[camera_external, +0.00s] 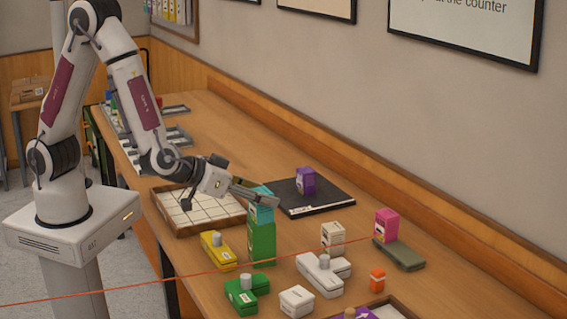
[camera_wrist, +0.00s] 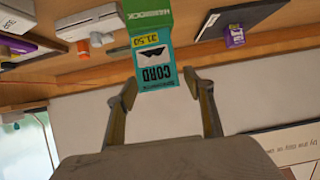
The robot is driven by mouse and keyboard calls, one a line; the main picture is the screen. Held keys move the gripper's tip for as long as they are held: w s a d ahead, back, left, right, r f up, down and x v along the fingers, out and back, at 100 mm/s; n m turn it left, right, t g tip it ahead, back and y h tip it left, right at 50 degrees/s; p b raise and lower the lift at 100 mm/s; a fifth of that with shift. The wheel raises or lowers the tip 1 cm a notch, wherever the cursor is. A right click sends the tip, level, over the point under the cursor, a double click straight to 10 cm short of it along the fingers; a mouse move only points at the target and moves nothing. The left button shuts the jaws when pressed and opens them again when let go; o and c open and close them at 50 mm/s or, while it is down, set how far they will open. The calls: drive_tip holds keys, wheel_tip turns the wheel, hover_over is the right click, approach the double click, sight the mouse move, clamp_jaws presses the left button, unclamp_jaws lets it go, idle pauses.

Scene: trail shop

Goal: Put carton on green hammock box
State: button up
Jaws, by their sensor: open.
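A teal carton (camera_external: 261,211) stands upright on top of the tall green hammock box (camera_external: 262,243). In the wrist view the teal carton (camera_wrist: 156,66) shows the word "CORD" upside down, and the green hammock box (camera_wrist: 150,19) meets its end. My gripper (camera_external: 268,196) is at the height of the teal carton, at its upper part. In the wrist view my gripper (camera_wrist: 160,80) is open, with one finger on each side of the carton's near end and a visible gap at each side. Part of the carton's top is hidden by the fingers in the external view.
A purple box (camera_external: 306,181) stands on a black mat (camera_external: 328,198) behind. A gridded tray (camera_external: 203,224) lies to the left. Yellow (camera_external: 218,250), green (camera_external: 246,293) and white (camera_external: 322,272) blocks lie in front. A pink box (camera_external: 386,225) and a white carton (camera_external: 333,234) stand to the right.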

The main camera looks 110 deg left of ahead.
drive_tip(key=v, duration=1.2)
drive_tip(key=shift+a, duration=0.1)
idle(0.5)
drive_tip(key=w+d+r+m+t+h, duration=0.3)
drive_tip(key=d+r+h, duration=0.3)
drive_tip(key=d+h, duration=0.15)
drive_tip(key=s+d+r+m+h, duration=0.3)
drive_tip(key=s+d+r, duration=0.1)
drive_tip(key=d, duration=0.2)
drive_tip(key=s+a+m+g+y, duration=0.1)
drive_tip(key=s+a+g, duration=0.2)
drive_tip(key=s, duration=0.7)
drive_tip(key=s+a+f+m+g, duration=0.1)
drive_tip(key=s+a, duration=0.4)
drive_tip(key=s, duration=0.6)
drive_tip(key=shift+f+m+g+y, duration=0.3)
drive_tip(key=shift+m+g, duration=0.3)
drive_tip(key=shift+g, duration=0.3)
